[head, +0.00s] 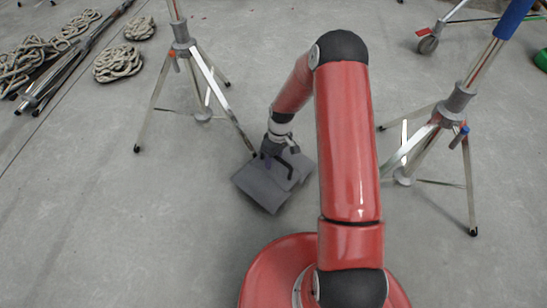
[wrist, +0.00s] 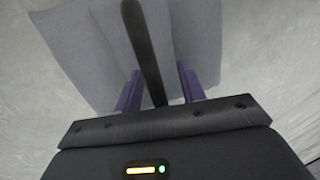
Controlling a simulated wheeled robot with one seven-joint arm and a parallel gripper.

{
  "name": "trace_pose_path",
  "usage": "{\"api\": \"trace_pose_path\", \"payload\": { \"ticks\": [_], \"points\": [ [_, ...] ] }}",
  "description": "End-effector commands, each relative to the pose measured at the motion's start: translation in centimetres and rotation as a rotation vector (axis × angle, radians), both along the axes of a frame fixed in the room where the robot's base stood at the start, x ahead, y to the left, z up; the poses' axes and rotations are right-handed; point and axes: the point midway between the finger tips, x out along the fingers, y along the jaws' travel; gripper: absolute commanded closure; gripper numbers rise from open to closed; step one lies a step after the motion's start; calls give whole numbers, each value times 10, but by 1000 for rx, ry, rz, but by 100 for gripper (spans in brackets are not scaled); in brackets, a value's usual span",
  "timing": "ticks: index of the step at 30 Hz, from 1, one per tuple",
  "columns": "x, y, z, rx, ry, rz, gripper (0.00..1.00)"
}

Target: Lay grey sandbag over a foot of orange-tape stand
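The grey sandbag (head: 262,190) has two flat halves and a dark strap handle. It appears to lie on the floor below my gripper (head: 270,157). In the wrist view the sandbag (wrist: 90,50) fills the upper middle, and its strap (wrist: 146,45) runs between the two purple fingers of my gripper (wrist: 160,80). The fingers are apart, with gaps beside the strap. The stand with a small orange mark (head: 182,45) is upright at upper left. One foot (head: 238,132) of it reaches down right to the sandbag's upper edge; whether they touch is unclear.
A second stand (head: 460,100) with blue marks is on the right, its legs spread. Coiled ropes (head: 118,63) and metal poles (head: 60,80) lie at upper left. The lower-left floor is clear.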

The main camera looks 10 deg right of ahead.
Motion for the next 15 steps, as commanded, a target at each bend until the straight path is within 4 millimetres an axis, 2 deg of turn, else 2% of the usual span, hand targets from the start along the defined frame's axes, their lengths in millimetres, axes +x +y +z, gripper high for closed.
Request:
{"api": "trace_pose_path", "payload": {
  "ticks": [5,12,15],
  "points": [
    [3,-3,17,0,-5,-1,60],
    [9,-9,59,0,-8,-1,60],
    [11,-10,71,0,-7,0,60]
  ]
}}
